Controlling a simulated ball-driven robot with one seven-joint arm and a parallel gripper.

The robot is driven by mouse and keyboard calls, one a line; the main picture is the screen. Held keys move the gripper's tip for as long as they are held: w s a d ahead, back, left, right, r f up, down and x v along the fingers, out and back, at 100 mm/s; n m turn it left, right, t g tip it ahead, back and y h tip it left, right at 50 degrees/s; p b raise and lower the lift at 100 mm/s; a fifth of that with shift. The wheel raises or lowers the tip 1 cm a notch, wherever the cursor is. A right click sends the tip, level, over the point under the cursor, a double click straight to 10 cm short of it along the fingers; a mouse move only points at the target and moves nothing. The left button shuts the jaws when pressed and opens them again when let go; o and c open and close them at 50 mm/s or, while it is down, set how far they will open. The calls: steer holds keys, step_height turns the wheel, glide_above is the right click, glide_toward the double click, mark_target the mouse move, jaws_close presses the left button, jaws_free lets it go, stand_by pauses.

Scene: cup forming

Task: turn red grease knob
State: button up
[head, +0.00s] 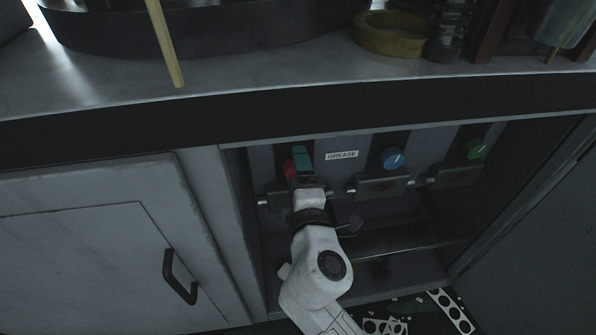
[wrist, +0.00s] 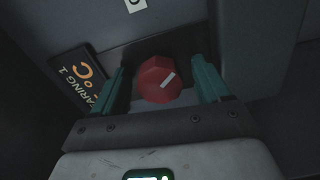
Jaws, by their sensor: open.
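Small gaps seem to show between the fingers and the knob. I cannot tell how far the fingertips reach along it.
A blue knob (head: 393,158) and a green knob (head: 475,149) are to the right, past a "GREASE" label (head: 342,155). A grey cabinet door (head: 90,260) with a dark handle (head: 179,277) is at left. The worktop edge (head: 300,108) overhangs the recess.

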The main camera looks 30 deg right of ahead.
steer(key=v, duration=1)
steer(key=shift+s, duration=0.4)
steer(key=shift+a, duration=0.1)
steer(key=s+d+f+m+g+h, duration=0.1)
steer(key=s+d+f+m+g, duration=0.2)
steer(key=d+f+m+g, duration=0.3)
steer(key=s+d+f+m+g, duration=0.35)
steer(key=d+f, duration=0.25)
steer(key=d, duration=0.2)
steer(key=s+a+f+m+g+y, duration=0.35)
steer(key=s+f+g+y, duration=0.45)
steer(key=s, duration=0.5)
step_height(320, 180, up, 25)
steer(key=t+h+p, duration=0.1)
steer(key=p, duration=2.6)
steer(key=shift+s+h, duration=0.2)
steer(key=shift+h, duration=0.1)
